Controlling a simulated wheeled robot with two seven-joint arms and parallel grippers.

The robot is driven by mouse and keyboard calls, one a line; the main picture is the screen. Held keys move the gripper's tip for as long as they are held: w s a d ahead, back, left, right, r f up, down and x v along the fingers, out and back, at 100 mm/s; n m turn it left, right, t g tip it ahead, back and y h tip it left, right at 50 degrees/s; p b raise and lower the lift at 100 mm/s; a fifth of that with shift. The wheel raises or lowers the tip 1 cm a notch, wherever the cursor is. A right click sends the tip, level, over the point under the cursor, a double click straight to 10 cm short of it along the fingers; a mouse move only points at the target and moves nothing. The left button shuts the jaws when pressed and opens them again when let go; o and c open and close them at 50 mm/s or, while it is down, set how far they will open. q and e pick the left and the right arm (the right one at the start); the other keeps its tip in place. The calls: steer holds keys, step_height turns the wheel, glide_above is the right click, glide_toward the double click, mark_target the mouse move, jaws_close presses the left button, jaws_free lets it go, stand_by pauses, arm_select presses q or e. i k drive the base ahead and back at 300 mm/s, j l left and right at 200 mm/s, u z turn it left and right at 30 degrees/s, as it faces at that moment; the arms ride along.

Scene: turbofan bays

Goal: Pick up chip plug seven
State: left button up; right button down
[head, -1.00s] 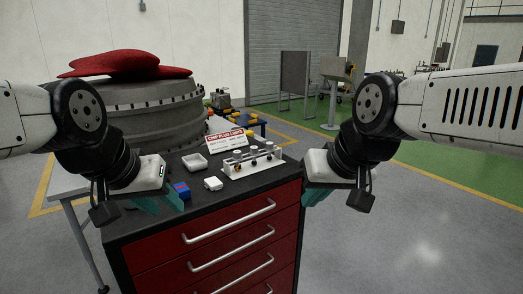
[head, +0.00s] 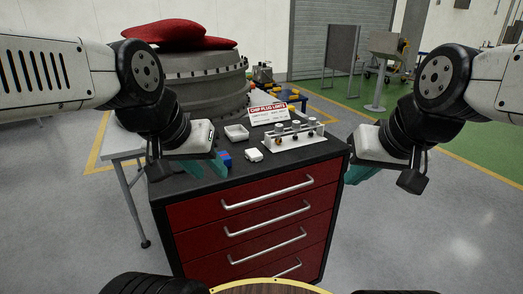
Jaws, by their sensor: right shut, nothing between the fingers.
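Several small chip plugs stand in a pale rack (head: 296,143) on the black top of a red drawer cart (head: 250,215). Their markings are too small to read, so I cannot tell which is plug seven. My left gripper (head: 208,168) has its teal fingers apart, over the left part of the cart top, left of the rack and close to a blue block (head: 225,158). My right gripper (head: 358,173) is shut and empty, just off the cart's right edge. It is right of the rack and apart from it.
A white tray (head: 237,133), a small white box (head: 254,155) and a red-and-white sign (head: 268,113) share the cart top. A large grey engine casing (head: 200,85) with a red cover (head: 172,33) stands behind. Open floor lies to the right.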

mark_target(312, 122)
steer(key=i+l+u, duration=0.15)
steer(key=i, duration=0.25)
steer(key=i+l+u, duration=0.2)
steer(key=i+l, duration=0.1)
steer(key=i, duration=0.1)
